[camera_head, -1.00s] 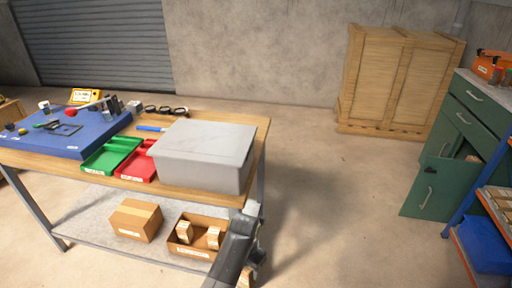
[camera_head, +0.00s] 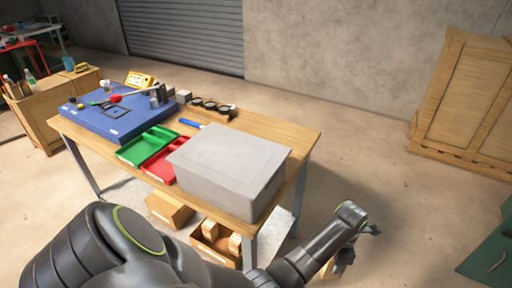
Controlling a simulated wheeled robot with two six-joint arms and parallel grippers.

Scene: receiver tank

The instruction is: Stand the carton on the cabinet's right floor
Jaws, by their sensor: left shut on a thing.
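My left arm comes in from the lower left, and my left gripper (camera_head: 368,230) is over the open floor to the right of the workbench. It is shut on a small tan carton (camera_head: 343,262), which is mostly hidden behind my wrist; its tilt cannot be told. The green cabinet (camera_head: 490,258) shows only as a piece at the lower right edge; its right floor is out of view. My right gripper is not in view.
The workbench (camera_head: 296,143) carries a grey box (camera_head: 225,165), green (camera_head: 146,147) and red trays and a blue mat. A wooden crate (camera_head: 465,100) stands at the right. Floor between is clear.

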